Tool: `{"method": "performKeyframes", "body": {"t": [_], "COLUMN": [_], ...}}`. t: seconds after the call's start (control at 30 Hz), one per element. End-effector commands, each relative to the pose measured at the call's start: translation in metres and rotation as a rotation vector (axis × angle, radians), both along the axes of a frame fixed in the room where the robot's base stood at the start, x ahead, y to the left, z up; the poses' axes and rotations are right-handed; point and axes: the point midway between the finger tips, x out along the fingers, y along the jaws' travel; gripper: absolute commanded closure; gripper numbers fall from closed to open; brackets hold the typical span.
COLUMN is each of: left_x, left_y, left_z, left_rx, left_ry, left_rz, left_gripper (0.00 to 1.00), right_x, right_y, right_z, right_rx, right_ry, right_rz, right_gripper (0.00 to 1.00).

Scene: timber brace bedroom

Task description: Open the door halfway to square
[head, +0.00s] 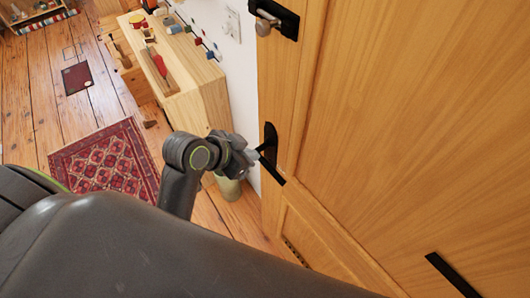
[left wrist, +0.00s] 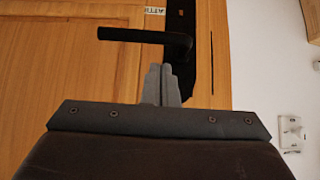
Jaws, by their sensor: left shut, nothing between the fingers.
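The wooden door (head: 400,130) fills the right side of the head view. Its black lever handle (head: 268,148) sits on a dark plate near the door's left edge. In the left wrist view the handle (left wrist: 150,36) runs level from the dark plate (left wrist: 181,70), just beyond my fingertips. My left gripper (head: 252,157) is shut and empty, right beside the handle; I cannot tell whether it touches. Its closed fingers (left wrist: 161,72) point at the handle's plate end in the left wrist view. How far the door stands open is unclear. My right gripper is not in view.
A wooden cabinet (head: 203,105) with small items on top stands left of the door. A red patterned rug (head: 105,165) and a small dark mat (head: 77,78) lie on the plank floor. A metal latch (head: 268,22) is higher on the door. A white wall switch (left wrist: 290,133) shows at right.

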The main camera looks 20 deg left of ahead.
Motion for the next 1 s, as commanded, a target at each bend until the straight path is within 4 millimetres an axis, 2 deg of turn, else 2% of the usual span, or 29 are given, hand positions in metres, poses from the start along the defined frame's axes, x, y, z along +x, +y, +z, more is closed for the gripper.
{"method": "performKeyframes", "body": {"t": [0.2, 0.4, 0.7, 1.0], "left_x": [0.021, 0.035, 0.041, 0.041], "left_y": [-0.013, -0.021, -0.024, -0.024], "left_z": [-0.025, -0.042, -0.051, -0.051], "left_rx": [-0.004, -0.001, 0.000, 0.001], "left_ry": [0.003, 0.002, -0.001, 0.000], "left_rz": [0.001, 0.000, 0.001, 0.001], "left_gripper": [1.00, 1.00, 1.00, 1.00], "right_x": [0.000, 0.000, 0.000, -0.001], "right_y": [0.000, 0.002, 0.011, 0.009], "right_z": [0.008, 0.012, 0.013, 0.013], "right_rx": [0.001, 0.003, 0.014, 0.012], "right_ry": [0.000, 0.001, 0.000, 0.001], "right_rz": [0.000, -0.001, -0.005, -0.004], "right_gripper": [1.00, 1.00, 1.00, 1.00]}}
